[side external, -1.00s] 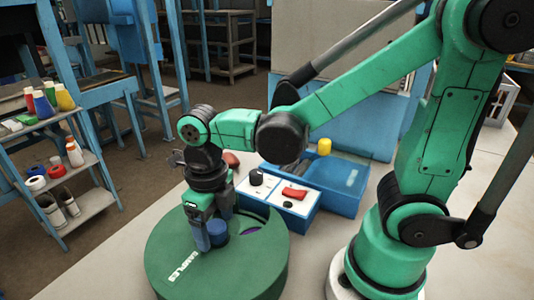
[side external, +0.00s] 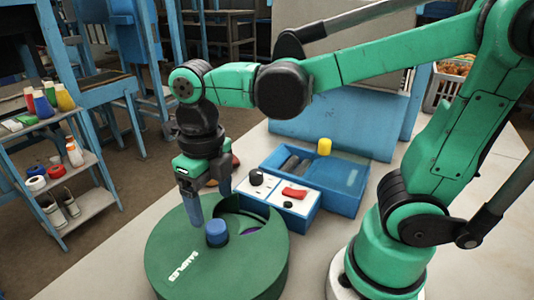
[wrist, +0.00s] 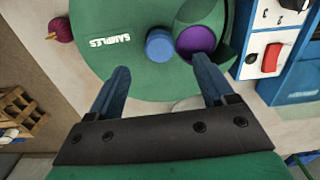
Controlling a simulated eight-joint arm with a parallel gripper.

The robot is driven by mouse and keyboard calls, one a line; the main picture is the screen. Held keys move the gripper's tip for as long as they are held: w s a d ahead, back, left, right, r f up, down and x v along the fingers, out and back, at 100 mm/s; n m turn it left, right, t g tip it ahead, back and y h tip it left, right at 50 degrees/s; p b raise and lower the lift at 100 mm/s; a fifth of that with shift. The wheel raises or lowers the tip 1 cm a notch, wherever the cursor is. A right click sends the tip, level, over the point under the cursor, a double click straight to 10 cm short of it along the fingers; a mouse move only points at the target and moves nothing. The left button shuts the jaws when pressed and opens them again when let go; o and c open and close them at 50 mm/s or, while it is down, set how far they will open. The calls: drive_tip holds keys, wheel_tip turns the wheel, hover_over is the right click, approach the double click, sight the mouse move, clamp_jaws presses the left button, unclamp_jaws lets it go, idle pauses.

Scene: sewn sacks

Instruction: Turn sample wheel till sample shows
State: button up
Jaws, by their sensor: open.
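The sample wheel is a round green drum (side external: 165,250) marked SAMPLES, lying flat on the table. A blue knob (side external: 217,228) stands up from its top, and also shows in the wrist view (wrist: 159,45). Beside the knob is a round opening in the lid, with a purple sample (wrist: 196,40) showing in it in the wrist view. My gripper (side external: 209,202) is open and empty, pointing down above the wheel. In the wrist view its two blue fingers (wrist: 161,66) are spread apart, with the knob beyond them and not touched.
A blue box with a white control panel (side external: 292,201), a black knob and a red switch sits behind the wheel. A bottle shelf (side external: 85,190) stands left. Table to the front right is bare.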

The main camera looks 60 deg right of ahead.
sight(215, 226)
drive_tip(key=m, duration=0.4)
drive_tip(key=shift+f+m, duration=0.1)
drive_tip(key=shift+m, duration=0.3)
drive_tip(key=m, duration=0.6)
drive_tip(key=shift+m, duration=0.3)
drive_tip(key=m, duration=0.5)
drive_tip(key=shift+f+m, duration=0.15)
drive_tip(key=shift+m, duration=0.25)
drive_tip(key=m, duration=0.4)
drive_tip(key=shift+f, duration=2.85)
clamp_jaws()
